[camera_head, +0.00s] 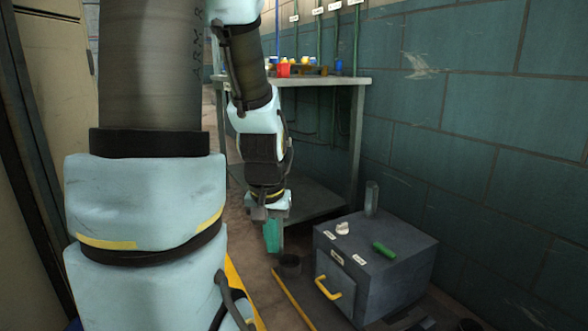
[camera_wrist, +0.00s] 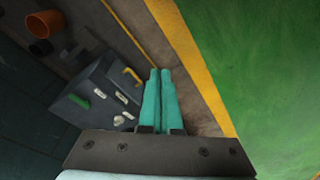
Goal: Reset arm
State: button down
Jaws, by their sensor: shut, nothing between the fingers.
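My gripper (camera_head: 272,236) hangs at the end of my arm, pointing down, left of a grey box. Its two teal fingers are together and empty; in the wrist view the fingertips (camera_wrist: 160,74) touch side by side. The grey box (camera_head: 390,262) stands on the floor with a yellow handle (camera_head: 328,288) on its front. A green handle (camera_head: 384,249), a white knob (camera_head: 342,228) and a clear upright cylinder (camera_head: 371,198) are on its top. The gripper is apart from the box.
A workbench (camera_head: 356,135) with small coloured items, including a red cup (camera_head: 283,70), stands behind my gripper. A teal block wall (camera_head: 480,150) closes the right side. An orange pot (camera_wrist: 38,26) shows in the wrist view.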

notch_tip(320, 180, up, 40)
jog(key=s+a+p, duration=0.2)
jog(key=p, duration=3.6)
jog(key=shift+f+n, duration=0.15)
jog(key=shift+n, duration=0.25)
jog(key=shift+s, duration=0.15)
